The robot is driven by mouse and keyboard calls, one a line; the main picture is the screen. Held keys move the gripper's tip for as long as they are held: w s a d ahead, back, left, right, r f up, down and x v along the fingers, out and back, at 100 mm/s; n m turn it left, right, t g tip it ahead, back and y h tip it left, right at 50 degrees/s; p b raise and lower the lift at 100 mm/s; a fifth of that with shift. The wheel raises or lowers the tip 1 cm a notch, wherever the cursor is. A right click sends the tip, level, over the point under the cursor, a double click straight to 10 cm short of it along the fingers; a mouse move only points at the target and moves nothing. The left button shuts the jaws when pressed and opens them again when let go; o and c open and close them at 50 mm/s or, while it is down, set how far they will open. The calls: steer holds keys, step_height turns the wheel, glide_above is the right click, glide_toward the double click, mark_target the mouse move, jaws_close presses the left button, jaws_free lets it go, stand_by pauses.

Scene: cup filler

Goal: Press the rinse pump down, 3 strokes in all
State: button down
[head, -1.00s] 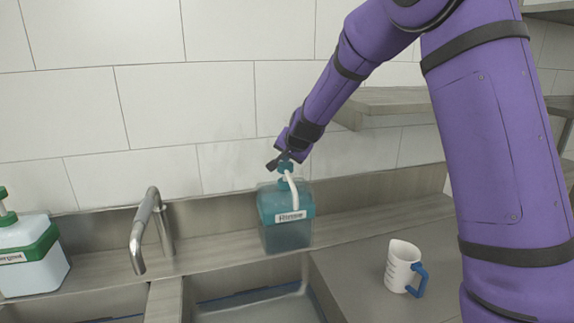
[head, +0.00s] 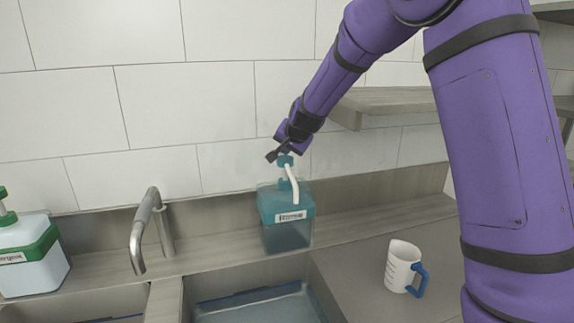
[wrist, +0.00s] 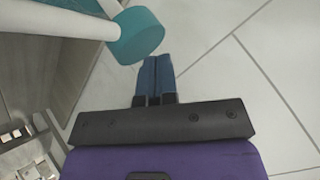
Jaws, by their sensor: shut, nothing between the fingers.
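The rinse pump bottle (head: 286,233) is a translucent teal container with a white label. It stands on the ledge behind the sink. Its teal pump head (head: 285,161) is up, with a white spout (head: 293,185) curving down at the front. My gripper (head: 275,154) is shut and empty, right at the top of the pump head; whether it touches is unclear. In the wrist view the blue fingertips (wrist: 155,74) are together beside the teal pump head (wrist: 138,36), with a white spout tube running left.
A second bottle with a green band (head: 30,262) stands at the far left. A metal faucet (head: 148,225) stands between the bottles. A white cup with blue handle (head: 402,267) sits on the counter at right. A wall shelf (head: 385,105) is behind my arm.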

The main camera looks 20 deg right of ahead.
steer(key=shift+r, duration=2.45)
steer(key=shift+r, duration=0.1)
stand_by(0.6)
